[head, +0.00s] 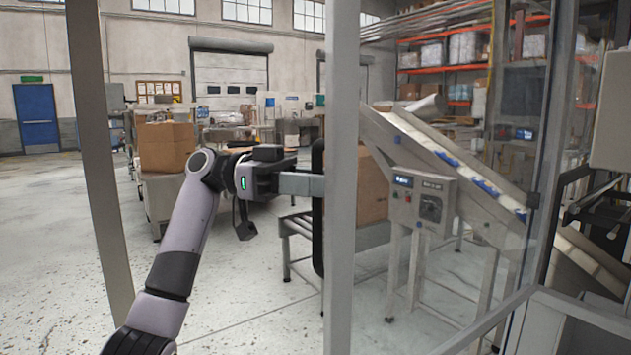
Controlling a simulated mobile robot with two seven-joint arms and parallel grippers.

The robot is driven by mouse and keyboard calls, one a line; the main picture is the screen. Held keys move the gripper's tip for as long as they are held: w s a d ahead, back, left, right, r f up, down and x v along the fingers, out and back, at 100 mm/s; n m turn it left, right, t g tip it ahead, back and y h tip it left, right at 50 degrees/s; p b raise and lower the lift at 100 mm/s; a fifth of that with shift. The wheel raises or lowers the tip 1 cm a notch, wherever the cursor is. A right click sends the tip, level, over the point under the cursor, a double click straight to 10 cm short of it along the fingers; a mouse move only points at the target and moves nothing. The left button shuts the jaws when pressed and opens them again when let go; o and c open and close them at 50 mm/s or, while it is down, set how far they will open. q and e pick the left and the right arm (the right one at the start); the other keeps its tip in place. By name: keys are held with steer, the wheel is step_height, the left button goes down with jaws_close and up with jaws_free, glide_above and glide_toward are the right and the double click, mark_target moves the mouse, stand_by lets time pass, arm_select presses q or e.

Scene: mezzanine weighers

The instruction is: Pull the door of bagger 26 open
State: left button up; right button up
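The door of bagger 26 appears to be the clear panel at right with a thick grey upright edge (342,230). I see no number on it. A black vertical handle (318,235) stands along the left side of that edge. My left gripper (304,184) is at the handle, at about its middle height. Its pale grey finger part reaches across the front of the black bar. I cannot tell whether the fingers are closed around the bar or only beside it. My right gripper cannot be made out in this view.
Another grey post (98,150) stands at left. Through the panel I see an inclined conveyor (455,155) with a control box (423,198). A brown carton (166,146) sits on a bench behind my arm. Open floor (50,255) lies at left. Grey machine housing fills the lower right.

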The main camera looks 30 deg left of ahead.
arm_select(q)
steer(key=s+a, duration=0.1)
steer(key=a, duration=0.6)
steer(key=shift+s, duration=0.25)
steer(key=shift+a, duration=0.1)
stand_by(0.4)
